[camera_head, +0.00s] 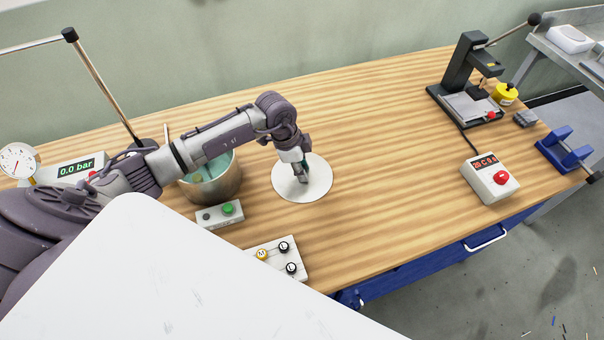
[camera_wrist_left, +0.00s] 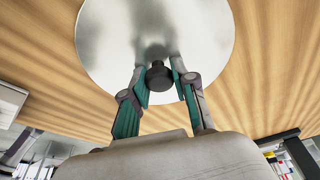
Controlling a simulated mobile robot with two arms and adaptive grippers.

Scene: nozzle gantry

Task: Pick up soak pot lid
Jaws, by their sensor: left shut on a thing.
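The soak pot lid (camera_head: 317,187) is a round, pale metal disc right of the pot in the head view. My left gripper (camera_head: 302,177) is over its middle. In the left wrist view the lid (camera_wrist_left: 110,50) fills the upper middle, and its dark knob (camera_wrist_left: 159,76) sits between the fingers of my left gripper (camera_wrist_left: 162,88), which is shut on it. I cannot tell whether the lid touches the table. The soak pot (camera_head: 222,183) stands open with greenish liquid inside, partly hidden by my left arm. My right gripper is not in view.
A box with a green button (camera_head: 220,214) stands in front of the pot. A white panel with labelled knobs (camera_head: 277,258) lies near the front edge. A gauge unit (camera_head: 74,168) is at left. The wooden table (camera_head: 390,170) is clear right of the lid, up to a control box (camera_head: 489,180) and a press (camera_head: 465,85).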

